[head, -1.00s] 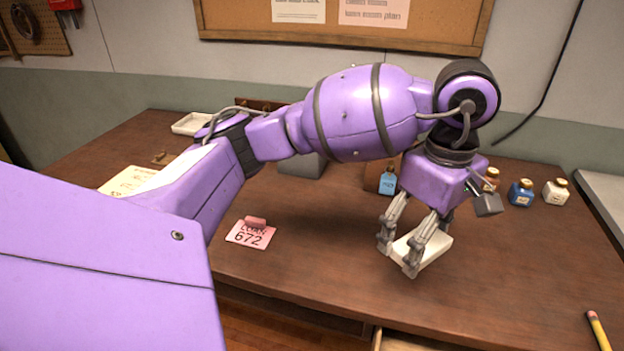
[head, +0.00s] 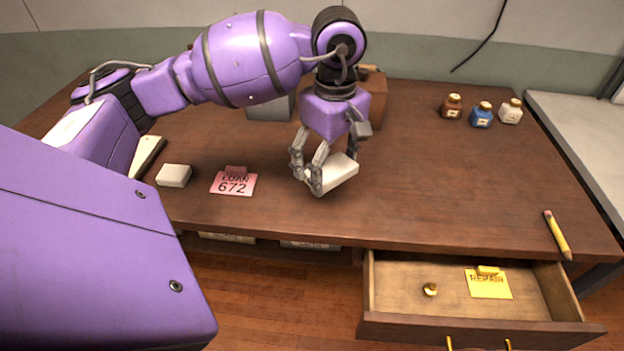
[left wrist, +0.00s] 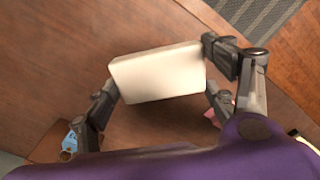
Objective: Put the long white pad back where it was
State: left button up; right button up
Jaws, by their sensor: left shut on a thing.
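The long white pad (head: 334,175) is a pale, flat block between the fingers of my left gripper (head: 308,176), above the middle of the wooden table in the head view. In the left wrist view the pad (left wrist: 158,73) spans between the two fingers of my left gripper (left wrist: 164,88), which is shut on it. I cannot tell whether the pad's underside touches the tabletop. A smaller white block (head: 173,176) lies on the table left of a pink tag marked 672 (head: 233,183). My right gripper is not in view.
An open drawer (head: 405,327) below the table's front edge holds a yellow repair tag (head: 488,284) and a brass knob (head: 430,290). Three small bottles, one of them blue (head: 481,115), stand at the back right. A pencil (head: 557,235) lies near the right front. The table's right middle is clear.

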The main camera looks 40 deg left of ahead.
pick_arm(q)
jog(key=a+f, duration=0.2)
jog(key=f, duration=0.1)
jog(key=a+f, duration=0.2)
jog(key=shift+w, duration=0.35)
jog(key=shift+a+f+p, duration=0.15)
jog(key=shift+f+p, duration=0.15)
jog(key=shift+f, duration=0.7)
jog(key=shift+a+f+p, duration=0.15)
jog(key=shift+f+p, duration=0.1)
jog(key=shift+f, duration=0.7)
jog(key=shift+f, duration=0.2)
jog(key=o, duration=1.2)
notch_tip(320, 180, up, 12)
jog(key=b, duration=0.1)
jog(key=shift+r, duration=0.25)
